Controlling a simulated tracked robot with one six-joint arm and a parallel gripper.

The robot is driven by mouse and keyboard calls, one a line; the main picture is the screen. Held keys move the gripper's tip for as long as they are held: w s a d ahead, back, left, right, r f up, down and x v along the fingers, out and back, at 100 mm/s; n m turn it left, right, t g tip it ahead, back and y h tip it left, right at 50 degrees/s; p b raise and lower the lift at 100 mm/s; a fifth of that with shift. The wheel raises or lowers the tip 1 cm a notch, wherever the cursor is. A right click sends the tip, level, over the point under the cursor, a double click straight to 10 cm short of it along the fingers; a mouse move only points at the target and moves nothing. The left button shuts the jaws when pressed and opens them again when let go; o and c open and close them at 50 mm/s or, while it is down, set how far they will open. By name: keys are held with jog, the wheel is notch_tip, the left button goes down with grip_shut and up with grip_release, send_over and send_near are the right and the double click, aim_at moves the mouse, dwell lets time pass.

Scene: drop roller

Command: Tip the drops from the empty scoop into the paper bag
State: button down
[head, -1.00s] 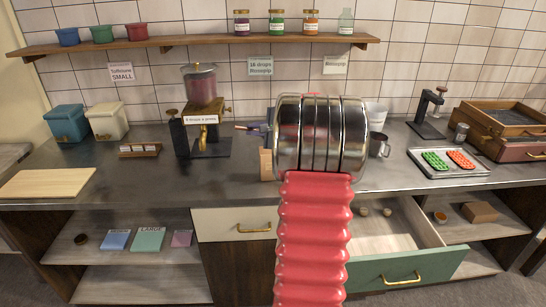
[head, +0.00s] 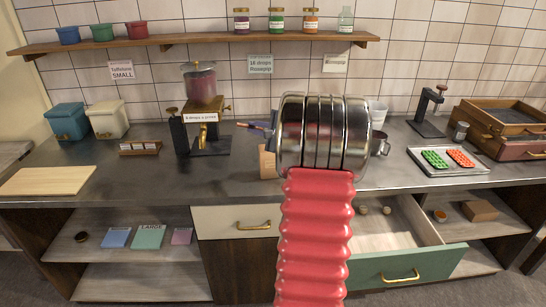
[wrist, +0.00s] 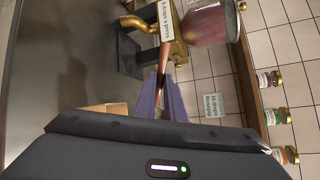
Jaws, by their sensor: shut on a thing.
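My gripper (wrist: 163,98) shows in the wrist view with its purple-grey fingers shut on a thin copper-brown scoop (wrist: 163,62). In the head view the scoop's end (head: 243,125) sticks out to the left above the counter, and my arm hides most of the gripper. I cannot see the scoop's bowl clearly, nor any drops in it. The brown paper bag (head: 267,162) stands on the counter below the gripper, partly hidden by my arm. In the wrist view its edge (wrist: 105,108) shows just above my gripper's dark housing.
A brass dispenser (head: 205,125) with a red-filled jar stands left of the gripper. A metal cup (head: 380,144) and a tray (head: 450,170) with green and orange molds are to the right. The green-fronted drawer (head: 405,270) is open. The counter's left middle is mostly clear.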

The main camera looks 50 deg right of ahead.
jog(key=shift+s+t+p, duration=0.5)
jog(key=shift+t+p, duration=0.05)
jog(key=shift+t, duration=0.35)
dwell(0.3)
jog(key=shift+s+a+t+h+p, duration=0.15)
jog(key=shift+s+t+p, duration=0.25)
jog(key=shift+t, duration=0.3)
jog(key=shift+s+t+h+p, duration=0.15)
jog(key=shift+s+t+p, duration=0.25)
jog(key=shift+t, duration=0.3)
dwell(0.4)
